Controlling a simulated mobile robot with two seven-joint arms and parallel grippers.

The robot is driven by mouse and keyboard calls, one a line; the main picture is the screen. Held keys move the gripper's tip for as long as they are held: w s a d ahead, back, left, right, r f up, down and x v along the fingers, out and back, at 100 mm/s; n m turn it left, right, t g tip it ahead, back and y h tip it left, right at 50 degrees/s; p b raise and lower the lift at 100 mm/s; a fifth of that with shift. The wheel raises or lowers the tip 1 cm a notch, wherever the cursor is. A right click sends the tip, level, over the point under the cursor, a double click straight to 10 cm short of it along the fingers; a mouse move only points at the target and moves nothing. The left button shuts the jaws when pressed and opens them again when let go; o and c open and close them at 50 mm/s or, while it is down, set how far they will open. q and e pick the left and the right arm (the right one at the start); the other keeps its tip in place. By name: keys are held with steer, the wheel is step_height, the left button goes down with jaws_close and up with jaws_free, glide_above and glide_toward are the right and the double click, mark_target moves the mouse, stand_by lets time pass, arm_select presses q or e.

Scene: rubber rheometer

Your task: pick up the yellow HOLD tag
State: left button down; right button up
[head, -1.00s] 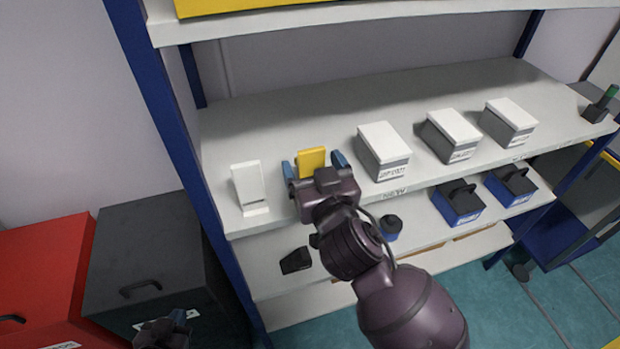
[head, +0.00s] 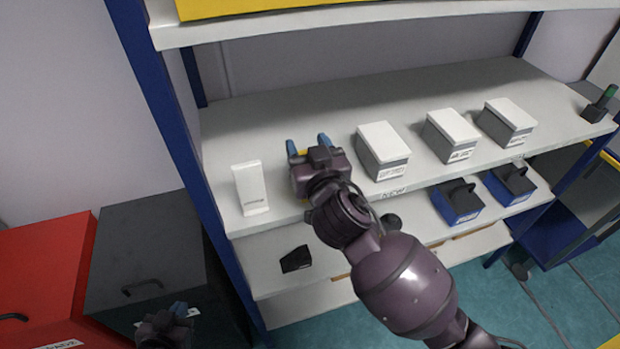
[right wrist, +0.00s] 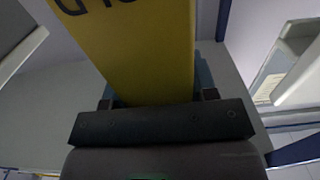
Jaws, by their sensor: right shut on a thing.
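The yellow HOLD tag (right wrist: 145,50) fills the upper middle of the right wrist view, with part of its dark lettering at the top edge. It stands between the fingers of my right gripper (head: 308,146), which is shut on it. In the head view only a sliver of yellow shows, as the gripper body hides the tag. This gripper is over the front of the middle shelf, between a white upright holder and a grey box. My left gripper (head: 180,314) is low at the bottom left, away from the shelf; its jaw opening is unclear.
The white holder (head: 250,188) stands left on the shelf (head: 270,115). Several grey boxes with white lids, such as the nearest (head: 383,150), stand to the right. A black object (head: 295,259) and blue-black carriers (head: 458,203) are on the shelf below. Dark (head: 145,255) and red cabinets (head: 45,265) stand left.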

steer(key=c, duration=0.3)
steer(key=shift+c, duration=0.2)
